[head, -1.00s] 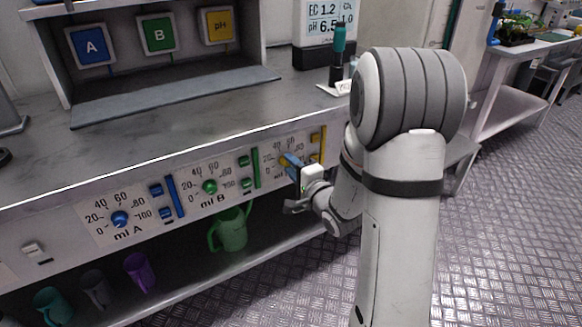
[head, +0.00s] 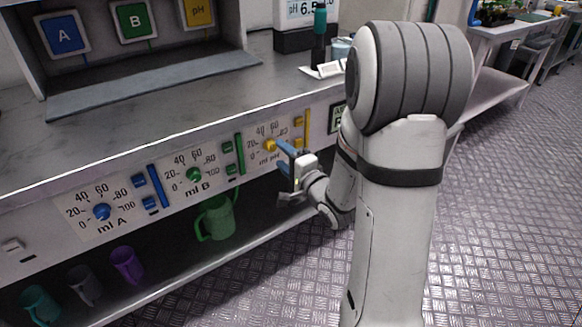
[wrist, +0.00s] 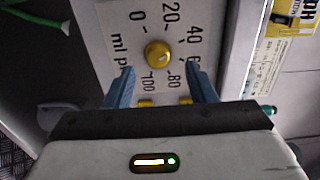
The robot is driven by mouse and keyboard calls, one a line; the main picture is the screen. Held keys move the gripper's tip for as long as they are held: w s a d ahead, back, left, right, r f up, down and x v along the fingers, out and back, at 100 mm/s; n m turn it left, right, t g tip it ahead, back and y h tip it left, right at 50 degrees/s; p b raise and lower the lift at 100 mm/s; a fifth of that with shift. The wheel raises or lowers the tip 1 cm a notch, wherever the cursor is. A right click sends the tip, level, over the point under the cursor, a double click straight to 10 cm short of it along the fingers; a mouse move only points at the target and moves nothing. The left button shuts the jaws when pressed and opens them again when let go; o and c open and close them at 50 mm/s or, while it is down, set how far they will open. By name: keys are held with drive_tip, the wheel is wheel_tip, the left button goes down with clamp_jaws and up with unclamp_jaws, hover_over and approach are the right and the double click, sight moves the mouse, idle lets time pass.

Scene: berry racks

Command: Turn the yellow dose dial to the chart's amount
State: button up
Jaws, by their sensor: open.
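The yellow dose dial (head: 269,145) is on the right panel of the bench front, marked ml pH, with a scale from 0 to 100. In the wrist view the dial (wrist: 158,54) sits just beyond and between my two blue fingertips. My gripper (head: 283,158) is open, with one finger on each side of the dial's line and no visible contact. It also shows in the wrist view (wrist: 159,76). A pale mark shows on the dial's face, but I cannot read its setting surely. No dose chart is legible; a display (head: 305,12) above the bench partly reads pH 6.5.
A blue dial (head: 101,212) and a green dial (head: 193,175) are on panels to the left. Yellow buttons (head: 298,121) are right of the yellow dial. The floor at right is clear.

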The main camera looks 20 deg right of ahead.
drive_tip(key=b, duration=0.1)
drive_tip(key=s+b, duration=0.1)
drive_tip(key=b, duration=0.1)
drive_tip(key=s+b, duration=0.1)
drive_tip(key=shift+d+f+b, duration=0.3)
drive_tip(key=shift+f, duration=0.1)
drive_tip(key=b+v, duration=0.2)
drive_tip(key=b, duration=0.4)
drive_tip(key=shift+s+r, duration=0.1)
drive_tip(key=shift+r, duration=0.1)
drive_tip(key=shift+r, duration=0.1)
